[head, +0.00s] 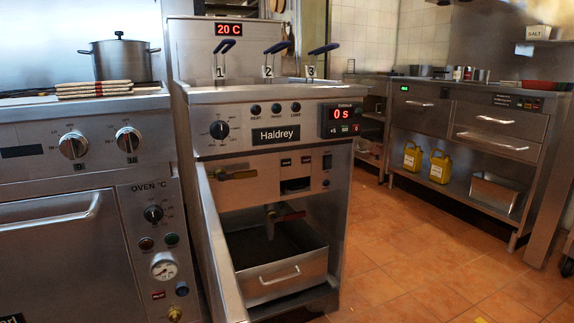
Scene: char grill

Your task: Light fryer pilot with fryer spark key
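The Haldrey fryer (232,143) stands in the middle of the head view. I cannot make out a pilot flame, and I cannot tell which part is the spark key. Neither of my grippers is in view.
A metal drain pan (285,282) sits low in the cabinet. An oven range (70,215) with a pot (120,60) stands close at the left. A steel counter (470,115) with yellow jugs (440,167) below is at the right. Tiled floor (415,265) is clear between.

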